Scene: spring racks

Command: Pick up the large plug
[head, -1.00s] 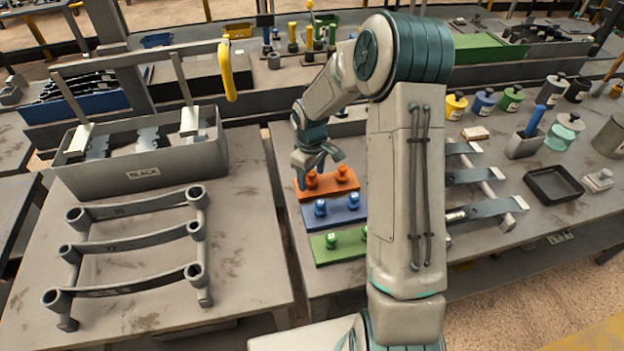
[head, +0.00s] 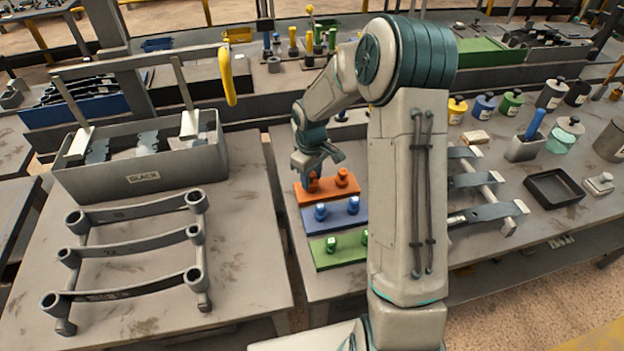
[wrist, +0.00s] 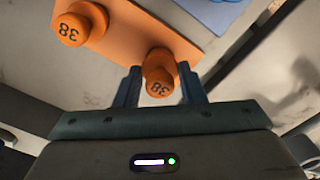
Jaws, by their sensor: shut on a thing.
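An orange board (head: 327,195) lies on the bench and bears two orange plugs. My gripper (head: 318,168) is over its left plug (head: 313,184) in the head view. In the wrist view my gripper (wrist: 165,88) has its fingers on both sides of this orange plug (wrist: 159,74), marked 38, and is shut on it. I cannot tell whether the plug is lifted clear of the board. The other orange plug (head: 342,177), also marked 38, stands apart from the fingers; it shows in the wrist view (wrist: 80,25) at the upper left.
A blue board (head: 337,217) and a green board (head: 340,252) with plugs lie nearer in front of the orange one. A grey rack (head: 135,245) and a grey bin (head: 140,170) stand on the left bench. Several coloured pots (head: 484,104) stand at the right.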

